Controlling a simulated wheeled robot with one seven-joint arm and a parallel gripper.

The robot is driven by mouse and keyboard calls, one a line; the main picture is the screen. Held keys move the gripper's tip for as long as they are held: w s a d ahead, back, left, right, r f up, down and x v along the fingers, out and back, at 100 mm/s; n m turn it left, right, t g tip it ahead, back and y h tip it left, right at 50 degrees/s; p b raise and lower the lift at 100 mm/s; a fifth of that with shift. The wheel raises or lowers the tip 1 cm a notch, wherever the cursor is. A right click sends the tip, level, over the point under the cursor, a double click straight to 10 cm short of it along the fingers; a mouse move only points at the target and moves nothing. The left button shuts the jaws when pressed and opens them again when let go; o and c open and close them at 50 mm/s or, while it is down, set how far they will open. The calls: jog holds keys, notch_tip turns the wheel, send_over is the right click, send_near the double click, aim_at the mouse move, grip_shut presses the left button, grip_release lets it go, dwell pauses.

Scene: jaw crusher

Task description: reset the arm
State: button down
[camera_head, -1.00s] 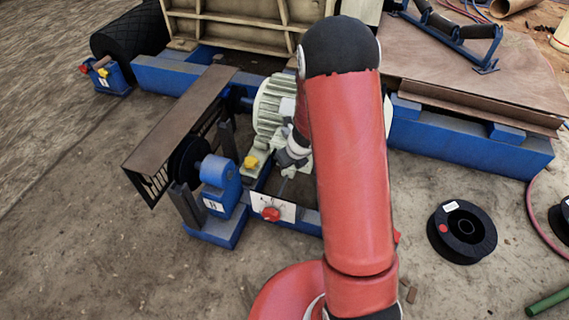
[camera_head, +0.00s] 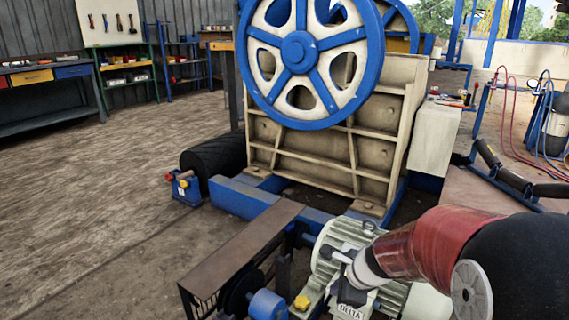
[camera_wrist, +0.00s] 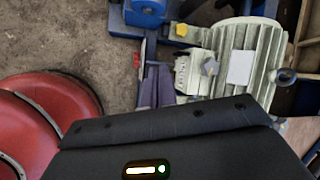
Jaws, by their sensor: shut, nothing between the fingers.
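My gripper (camera_wrist: 155,72) shows in the wrist view as two dark grey-purple fingers, close together with nothing between them. It hangs beside the pale green finned electric motor (camera_wrist: 238,68). In the head view my red arm reaches in from the lower right, and its wrist end is over the same motor (camera_head: 335,240). The gripper's tips are hard to make out there. I cannot tell from these views whether the fingers touch anything.
The crusher's blue flywheel (camera_head: 300,52) and beige ribbed body (camera_head: 320,155) stand behind the motor. A brown belt cover (camera_head: 240,245) lies left of it. A workbench (camera_head: 45,100) stands far left. Open floor (camera_head: 90,200) lies on the left.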

jog(key=s+d+r+n+h, duration=0.1)
jog(key=s+r+n, duration=0.5)
jog(key=s+n, duration=0.4)
jog(key=s+d+r+n+h, duration=0.1)
jog(key=s+r+n+h, duration=0.1)
jog(key=s+r+n, duration=0.4)
jog(key=s+n, duration=0.4)
jog(key=shift+s+d+r+t, duration=0.15)
jog(key=shift+d+r+t, duration=0.15)
jog(key=shift+d+r, duration=0.05)
dwell(0.4)
